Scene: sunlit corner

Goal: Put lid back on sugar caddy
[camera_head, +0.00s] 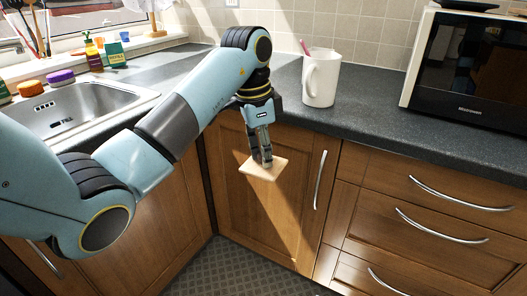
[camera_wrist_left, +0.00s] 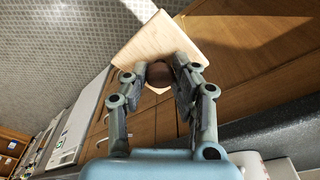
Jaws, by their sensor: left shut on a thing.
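My left gripper (camera_head: 260,158) is shut on a flat, pale wooden square lid (camera_head: 264,171). It holds the lid in the air in front of the cabinet doors, past the counter edge. In the left wrist view the fingers (camera_wrist_left: 158,78) close on both sides of the lid's round brown knob (camera_wrist_left: 159,73), and the lid (camera_wrist_left: 157,38) shows beyond them. No sugar caddy can be made out for sure. A white mug-like container (camera_head: 320,82) with a handle stands on the counter, with a pink stick rising from it. My right gripper is not in view.
A microwave (camera_head: 470,70) stands on the dark counter (camera_head: 372,112) at right. A sink (camera_head: 70,108) is at left, with sponges (camera_head: 60,77) and bottles (camera_head: 93,53) behind it. Drawer handles (camera_head: 440,226) stick out below the counter.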

